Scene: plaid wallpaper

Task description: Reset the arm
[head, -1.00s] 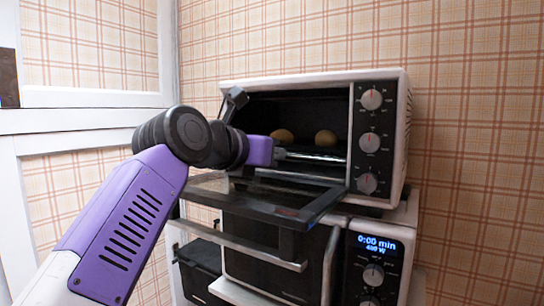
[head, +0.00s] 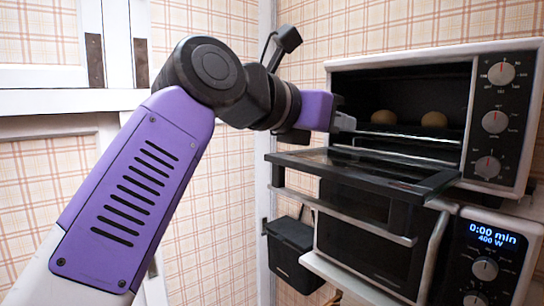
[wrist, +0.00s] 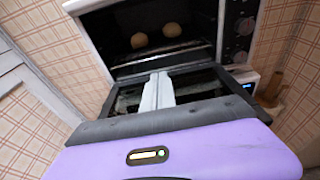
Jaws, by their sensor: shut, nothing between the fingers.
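My gripper (head: 345,122) is shut and empty. It is in front of the open toaster oven (head: 403,84), level with the cavity and above the lowered door (head: 362,168). In the wrist view my gripper's fingers (wrist: 157,92) lie together over the open door, pointing at the cavity. Two round, bun-like items (head: 434,119) sit side by side on the rack inside the oven. They also show in the wrist view (wrist: 172,30), apart from the fingers.
A microwave with a lit display (head: 497,234) stands below the oven. A black box (head: 293,254) sits at lower left of it. White-framed panels (head: 60,102) and plaid wallpaper are at left. The lowered oven door juts out under my gripper.

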